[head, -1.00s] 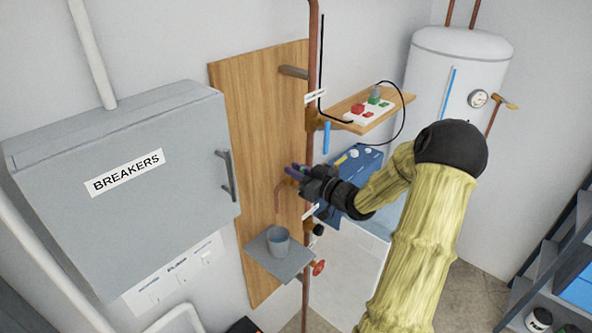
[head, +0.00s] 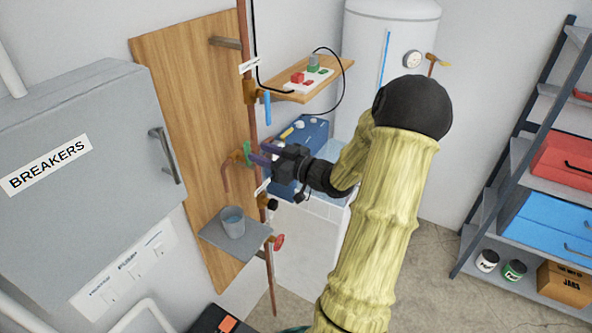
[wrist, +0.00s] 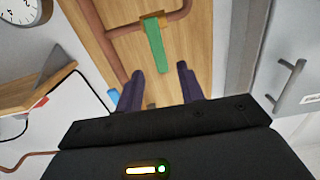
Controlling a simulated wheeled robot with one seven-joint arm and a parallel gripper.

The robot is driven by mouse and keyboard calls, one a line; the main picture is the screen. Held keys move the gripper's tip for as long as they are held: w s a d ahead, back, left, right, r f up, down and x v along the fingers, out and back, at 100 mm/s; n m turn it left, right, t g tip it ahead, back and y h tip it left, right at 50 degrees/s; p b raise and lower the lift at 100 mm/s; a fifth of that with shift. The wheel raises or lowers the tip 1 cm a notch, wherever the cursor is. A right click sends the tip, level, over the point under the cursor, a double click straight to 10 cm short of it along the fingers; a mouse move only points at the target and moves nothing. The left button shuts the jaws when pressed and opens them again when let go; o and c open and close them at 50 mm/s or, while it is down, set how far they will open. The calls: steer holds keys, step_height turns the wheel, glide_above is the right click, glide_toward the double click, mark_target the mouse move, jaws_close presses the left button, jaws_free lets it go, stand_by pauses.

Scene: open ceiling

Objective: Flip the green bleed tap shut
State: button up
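The green bleed tap (wrist: 155,50) is a flat green lever on a copper branch pipe. In the wrist view it lies just beyond my open fingertips, about midway between them and a little to the left. In the head view the tap (head: 247,153) is a small green strip beside the tips of my gripper (head: 258,153). In the wrist view my gripper (wrist: 160,77) has its two purple fingers spread with nothing between them. I cannot tell whether a finger touches the lever.
A grey shelf (head: 215,234) with a grey cup (head: 233,221) stands below the tap. A blue lever (head: 267,107) and a red valve wheel (head: 278,242) sit on the vertical copper pipe. The grey breaker box (head: 90,150) is at the left.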

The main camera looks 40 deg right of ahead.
steer(key=b+v, duration=0.2)
steer(key=v, duration=0.8)
steer(key=shift+r, duration=0.1)
steer(key=w+a+f+m+g+h, duration=0.2)
steer(key=w+a+f+g+h, duration=0.4)
steer(key=w+a, duration=0.15)
steer(key=s+a+f+m+g, duration=0.1)
steer(key=s+a+f+g, duration=0.1)
steer(key=s+a+g, duration=0.2)
steer(key=s+a+f+g, duration=0.3)
steer(key=s+a+g, duration=0.1)
steer(key=s+a, duration=0.6)
steer(key=a, duration=0.3)
steer(key=shift+s+a+m, duration=0.35)
steer(key=shift+a+m, duration=0.05)
steer(key=shift+f, duration=0.1)
